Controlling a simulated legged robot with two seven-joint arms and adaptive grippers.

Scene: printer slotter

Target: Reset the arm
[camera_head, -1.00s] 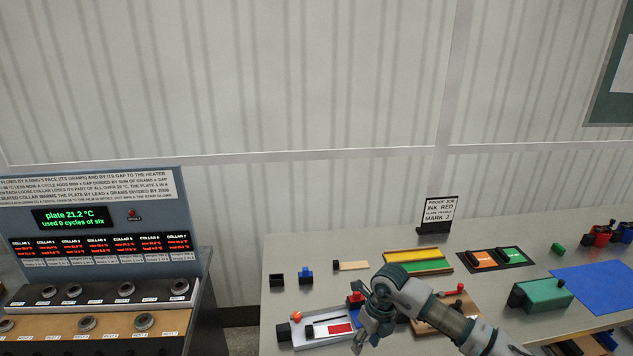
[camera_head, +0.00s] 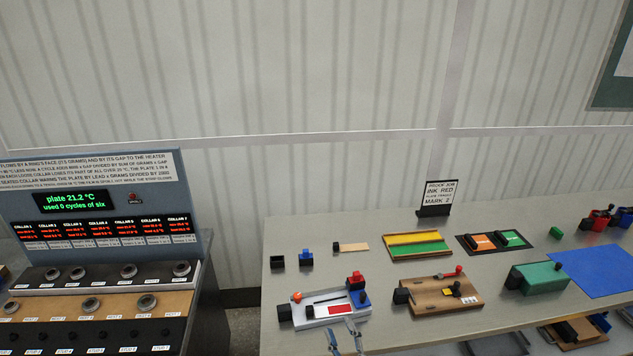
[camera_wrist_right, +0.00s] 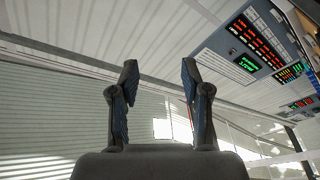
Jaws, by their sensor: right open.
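My right gripper (camera_head: 342,338) shows at the bottom edge of the head view, just in front of the grey device with the red panel (camera_head: 322,309). Its two fingers are apart. In the right wrist view, the right gripper (camera_wrist_right: 160,95) is open with nothing between its fingers. Behind the fingers I see the wall and a slatted surface. Most of the right arm is below the head view. My left gripper is in neither view.
The grey table (camera_head: 380,237) carries a brown wooden device (camera_head: 430,295), a green box (camera_head: 543,278), a yellow-green tray (camera_head: 415,236), a blue mat (camera_head: 597,270) and a sign (camera_head: 438,195). A console with displays (camera_head: 110,215) and several collars stands left. A gap separates console and table.

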